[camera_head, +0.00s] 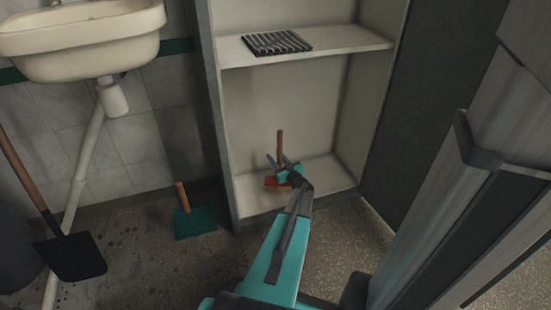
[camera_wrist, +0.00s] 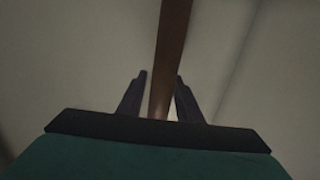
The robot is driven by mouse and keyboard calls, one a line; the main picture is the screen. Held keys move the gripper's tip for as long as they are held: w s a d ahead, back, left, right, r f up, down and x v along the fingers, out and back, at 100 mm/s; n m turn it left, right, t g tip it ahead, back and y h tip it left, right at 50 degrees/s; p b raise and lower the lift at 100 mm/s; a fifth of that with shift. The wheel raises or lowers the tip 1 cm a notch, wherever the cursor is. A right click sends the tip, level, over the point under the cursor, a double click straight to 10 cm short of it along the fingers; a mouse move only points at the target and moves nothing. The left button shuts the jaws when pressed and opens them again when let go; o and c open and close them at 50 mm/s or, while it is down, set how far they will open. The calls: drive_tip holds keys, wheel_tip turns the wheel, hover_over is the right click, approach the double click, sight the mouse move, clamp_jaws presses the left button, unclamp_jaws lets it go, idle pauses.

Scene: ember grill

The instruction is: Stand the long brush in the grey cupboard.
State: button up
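The long brush has a brown handle (camera_head: 280,146) and a red head (camera_head: 273,182). It stands nearly upright inside the grey cupboard (camera_head: 225,130), head down at the cupboard floor; whether the head rests fully flat is hard to tell. My gripper (camera_head: 275,162) is at the lower part of the handle, inside the lower compartment. In the wrist view the handle (camera_wrist: 172,50) passes between the two dark fingers (camera_wrist: 160,76). The fingers are spread, with a visible gap on the handle's left side; the right finger is close to it. My gripper hides part of the brush.
A shelf (camera_head: 340,48) above carries a dark ribbed grate (camera_head: 276,43). A green dustpan (camera_head: 195,222) with a wooden handle lies left of the cupboard. The cupboard floor right of the brush is clear.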

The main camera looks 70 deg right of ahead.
drive_tip(key=shift+o, duration=0.3)
drive_tip(key=shift+r, duration=0.1)
drive_tip(key=p+v, duration=0.3)
drive_tip(key=v, duration=0.9)
drive_tip(key=shift+p, duration=0.3)
idle(0.4)
